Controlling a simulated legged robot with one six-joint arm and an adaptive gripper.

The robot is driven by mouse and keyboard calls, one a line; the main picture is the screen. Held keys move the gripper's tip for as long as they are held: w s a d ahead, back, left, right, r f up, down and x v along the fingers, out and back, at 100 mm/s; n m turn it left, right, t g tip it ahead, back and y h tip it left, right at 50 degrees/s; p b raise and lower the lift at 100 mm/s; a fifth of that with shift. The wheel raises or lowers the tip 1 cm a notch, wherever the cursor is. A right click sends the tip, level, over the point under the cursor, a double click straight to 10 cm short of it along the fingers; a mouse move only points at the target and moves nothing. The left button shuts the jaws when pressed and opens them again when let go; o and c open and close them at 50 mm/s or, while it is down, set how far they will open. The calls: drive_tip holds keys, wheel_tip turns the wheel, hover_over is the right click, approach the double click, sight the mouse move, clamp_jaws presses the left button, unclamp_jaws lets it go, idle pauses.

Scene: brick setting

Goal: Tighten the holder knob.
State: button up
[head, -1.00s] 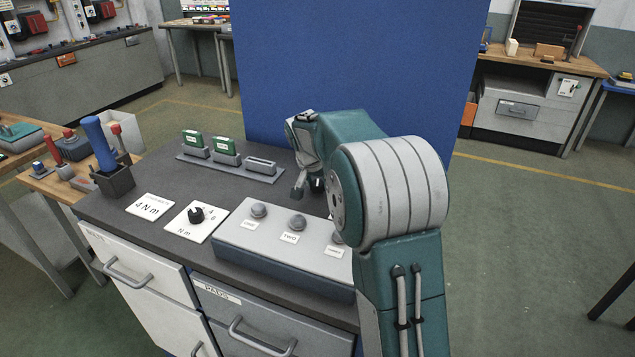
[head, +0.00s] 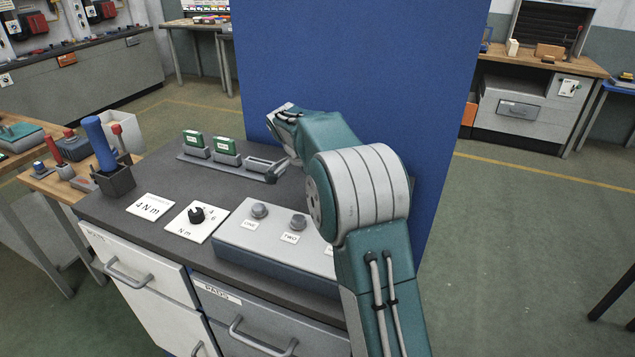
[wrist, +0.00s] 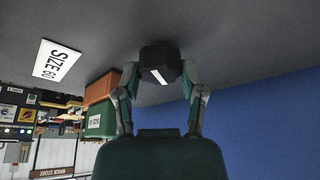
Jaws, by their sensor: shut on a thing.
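A black knob with a white stripe (wrist: 160,60) sits between the fingertips of my gripper (wrist: 160,78) in the wrist view. The gripper is shut on it, one finger on each side. In the head view my gripper (head: 274,174) is low over the bench, at the right end of the pad rack (head: 186,158); the knob it holds is hidden there. Another black knob (head: 196,214), on a white plate marked N m, stands nearer the front. A white card (head: 150,206) beside it reads 4 N m.
A grey box (head: 262,238) with round buttons stands at the front, partly behind my arm. A blue panel (head: 350,60) closes off the back. A black cup (head: 113,180) with a blue-handled tool stands at the left.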

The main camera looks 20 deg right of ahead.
drive_tip(key=shift+w+a+f, duration=0.1)
idle(0.5)
drive_tip(key=o, duration=1.1)
drive_tip(key=shift+o, duration=0.2)
drive_tip(key=v, duration=1.2)
drive_tip(key=shift+w, duration=0.15)
